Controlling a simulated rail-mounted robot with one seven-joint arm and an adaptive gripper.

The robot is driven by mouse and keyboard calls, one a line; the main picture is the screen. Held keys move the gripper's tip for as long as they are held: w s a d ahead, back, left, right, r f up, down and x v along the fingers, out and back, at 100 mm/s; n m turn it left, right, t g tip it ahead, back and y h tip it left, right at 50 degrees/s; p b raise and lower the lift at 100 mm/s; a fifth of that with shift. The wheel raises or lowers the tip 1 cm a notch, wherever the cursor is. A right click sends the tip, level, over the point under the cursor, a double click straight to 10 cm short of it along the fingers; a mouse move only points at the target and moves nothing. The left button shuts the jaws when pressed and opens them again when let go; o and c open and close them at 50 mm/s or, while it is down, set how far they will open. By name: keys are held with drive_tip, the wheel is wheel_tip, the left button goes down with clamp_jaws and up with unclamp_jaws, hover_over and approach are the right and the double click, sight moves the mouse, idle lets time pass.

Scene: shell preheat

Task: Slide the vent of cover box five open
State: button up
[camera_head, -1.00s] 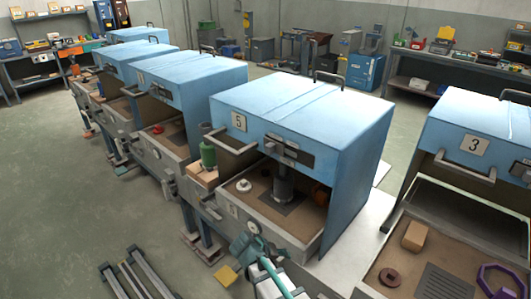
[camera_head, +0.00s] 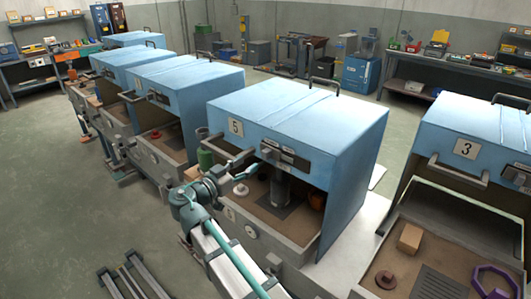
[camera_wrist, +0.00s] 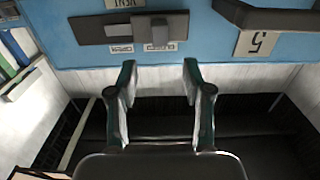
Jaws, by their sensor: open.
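Cover box five (camera_head: 300,110) is a blue hood with a "5" plate (camera_head: 236,127) on its front. The vent (camera_head: 285,156) is a dark strip on that front, right of the plate. In the wrist view the picture is upside down: the vent (camera_wrist: 95,30) is at the top, its grey block (camera_wrist: 150,28) near mid-strip, with small labels beside it. My gripper (camera_wrist: 158,82) is open and empty, its two fingers pointing toward the front face, just short of the vent in the picture. In the head view my gripper (camera_head: 238,164) is in front of the box, partly hard to make out.
The front handle of box five (camera_wrist: 280,17) is close beside the vent. Under the hood is a tray with a dark post (camera_head: 281,185) and a white knobbed part (camera_head: 240,189). Cover box three (camera_head: 475,140) stands to the right; more blue boxes stand to the left.

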sight(264, 153)
drive_tip(key=p+x, duration=0.3)
drive_tip(key=x, duration=0.6)
drive_tip(key=shift+r, duration=0.1)
drive_tip(key=shift+w+d, duration=0.4)
drive_tip(key=shift+w, duration=0.1)
drive_tip(key=shift+c, duration=0.3)
clamp_jaws()
